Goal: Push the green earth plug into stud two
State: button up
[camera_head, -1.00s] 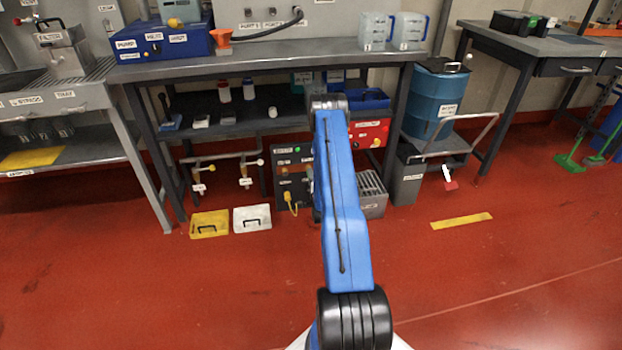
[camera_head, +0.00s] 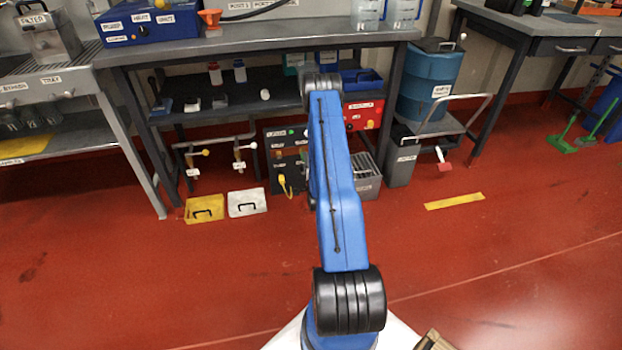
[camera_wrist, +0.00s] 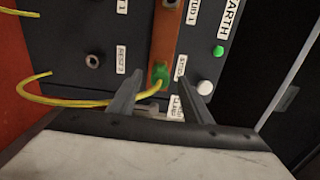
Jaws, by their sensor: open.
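In the wrist view the green earth plug (camera_wrist: 160,75) is on the lower part of a copper-coloured bar (camera_wrist: 166,38), beside a label that seems to read stud 2. A yellow cable loops from the plug to the left. My gripper (camera_wrist: 159,78) is open, one finger on each side of the plug in the picture; I cannot tell whether they touch it. The stud behind the plug is hidden, so its depth of seating cannot be told. In the head view my blue arm hides my gripper and part of the dark panel (camera_head: 280,158).
The panel has a black socket (camera_wrist: 93,61) at left, a green lamp (camera_wrist: 218,51) under the EARTH label and a white knob (camera_wrist: 205,87). The bench (camera_head: 240,47) stands above it. Yellow (camera_head: 204,209) and white (camera_head: 247,203) trays lie on the floor at left.

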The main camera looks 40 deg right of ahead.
jog(key=v, duration=1.4)
jog(key=shift+d, duration=0.1)
jog(key=w+a+r+n+g+y, duration=0.1)
jog(key=w+a+r+n+y, duration=0.15)
jog(key=w+r, duration=0.4)
jog(key=w+a+r+n+g+y, duration=0.1)
jog(key=w+a+r+n, duration=0.3)
jog(key=r, duration=0.5)
jog(key=s+a+r+n+g+y, duration=0.25)
jog(key=a+r+n, duration=0.45)
jog(key=a+r, duration=0.75)
jog(key=s+a+r+n+g+y, duration=0.1)
jog(key=s+a+r+n+g, duration=0.15)
jog(key=s+a+r, duration=0.55)
jog(key=s+a+r+n+g+y, duration=0.1)
jog(key=s+a, duration=0.3)
jog(key=s, duration=0.6)
jog(key=s+a+r+n+g, duration=0.1)
jog(key=s+a+r+n, duration=0.3)
jog(key=s, duration=0.6)
jog(key=s+a+r+n+g+y, duration=0.1)
jog(key=s+a+r+n, duration=0.2)
jog(key=s, duration=0.7)
jog(key=shift+s+a+y, duration=0.25)
jog(key=shift+a+y, duration=0.05)
jog(key=shift+a, duration=0.5)
